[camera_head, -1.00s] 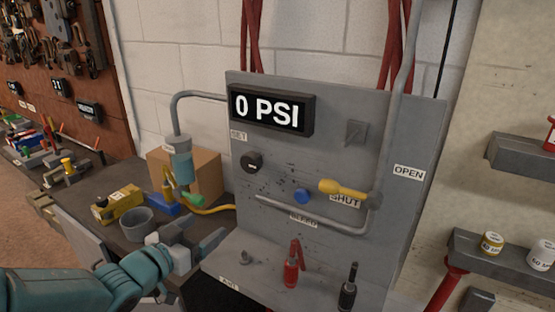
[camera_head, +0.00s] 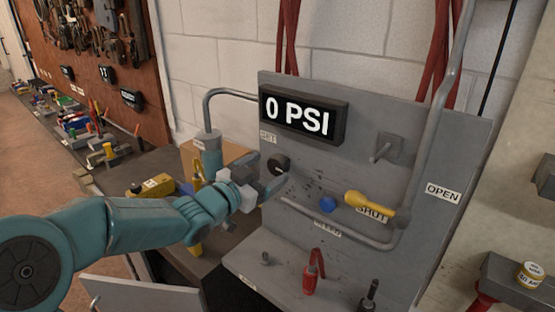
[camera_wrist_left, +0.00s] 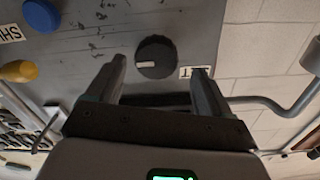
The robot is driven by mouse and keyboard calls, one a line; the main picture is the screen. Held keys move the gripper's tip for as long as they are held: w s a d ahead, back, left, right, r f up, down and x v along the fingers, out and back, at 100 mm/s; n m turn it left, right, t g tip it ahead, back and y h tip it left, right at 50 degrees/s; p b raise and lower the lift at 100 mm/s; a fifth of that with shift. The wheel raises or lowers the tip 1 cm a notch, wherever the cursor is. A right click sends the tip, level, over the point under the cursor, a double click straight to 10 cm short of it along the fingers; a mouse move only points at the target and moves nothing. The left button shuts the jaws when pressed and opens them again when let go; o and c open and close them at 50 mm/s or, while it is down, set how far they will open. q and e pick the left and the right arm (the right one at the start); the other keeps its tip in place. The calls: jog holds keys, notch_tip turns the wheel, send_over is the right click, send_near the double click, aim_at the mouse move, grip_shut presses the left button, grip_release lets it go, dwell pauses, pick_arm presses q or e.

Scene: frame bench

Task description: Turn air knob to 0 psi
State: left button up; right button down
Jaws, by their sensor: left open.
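The black round air knob (camera_head: 278,163) is on the grey panel, below the display (camera_head: 297,118), which reads 0 PSI. In the left wrist view the knob (camera_wrist_left: 155,57) has a pale pointer mark and sits just beyond the space between my fingertips. My left gripper (camera_head: 270,178) is open at the knob, one finger on either side in the wrist view (camera_wrist_left: 159,72). I cannot tell whether a finger touches it. My right gripper is not in view.
A yellow lever (camera_head: 369,202) beside the SHUT label and a blue button (camera_head: 327,204) are right of the knob. A grey pipe (camera_head: 440,110) runs along the panel. Red-handled (camera_head: 311,277) and black tools stand on the lower shelf.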

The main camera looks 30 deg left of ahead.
aim_at(275, 166)
pick_arm(q)
jog(key=w, duration=0.2)
jog(key=w+d, duration=0.1)
jog(key=w, duration=0.1)
jog(key=shift+w+p, duration=0.15)
jog(key=shift+p, duration=0.15)
jog(key=shift+a, duration=0.2)
jog(key=shift+d, duration=0.1)
jog(key=shift+w+d+f, duration=0.1)
jog(key=c, duration=1)
